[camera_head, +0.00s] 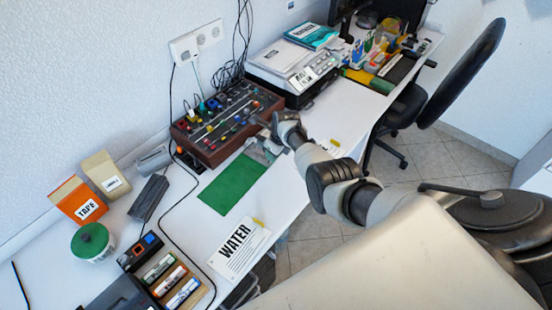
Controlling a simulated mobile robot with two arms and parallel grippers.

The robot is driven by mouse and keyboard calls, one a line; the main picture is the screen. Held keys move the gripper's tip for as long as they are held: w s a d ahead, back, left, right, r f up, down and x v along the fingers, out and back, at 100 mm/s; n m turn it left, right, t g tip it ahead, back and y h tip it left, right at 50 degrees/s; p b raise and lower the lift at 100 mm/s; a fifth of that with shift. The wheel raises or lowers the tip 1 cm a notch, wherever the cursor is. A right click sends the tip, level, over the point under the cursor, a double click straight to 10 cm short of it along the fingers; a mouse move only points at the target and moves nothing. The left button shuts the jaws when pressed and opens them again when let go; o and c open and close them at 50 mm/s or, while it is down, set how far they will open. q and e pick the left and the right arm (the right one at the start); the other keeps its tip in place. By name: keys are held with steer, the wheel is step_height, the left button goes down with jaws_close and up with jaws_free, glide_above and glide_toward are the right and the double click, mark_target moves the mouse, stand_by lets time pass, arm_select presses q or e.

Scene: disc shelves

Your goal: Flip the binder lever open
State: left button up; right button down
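My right arm reaches in from the lower right over the table. Its gripper (268,138) is at the lower right end of the brown control panel (226,120), above the far end of the green mat (232,184). The fingers are small and blend with the panel and with a grey, partly clear item (263,152) just below them, so I cannot tell whether they are open or touching anything. No binder or binder lever can be made out for certain. My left gripper is not in view.
A white WATER sheet (238,249) lies at the front edge. An orange TAPE box (78,201), a green-lidded jar (93,242) and a marker tray (172,277) stand at left. A printer-like machine (292,70) stands behind. An office chair (408,106) is at right.

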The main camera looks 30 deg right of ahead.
steer(key=shift+w+a+g, duration=0.1)
steer(key=shift+w+g, duration=0.05)
steer(key=shift+g, duration=0.15)
steer(key=shift+w+a+b, duration=0.1)
steer(key=shift+b, duration=0.3)
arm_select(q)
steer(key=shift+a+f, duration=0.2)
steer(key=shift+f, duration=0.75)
arm_select(e)
steer(key=shift+w+a+r+g+h, duration=0.1)
steer(key=shift+a+g+h, duration=0.05)
steer(key=shift+g+h, duration=0.2)
steer(key=c, duration=0.8)
jaws_free()
steer(key=shift+o, duration=0.2)
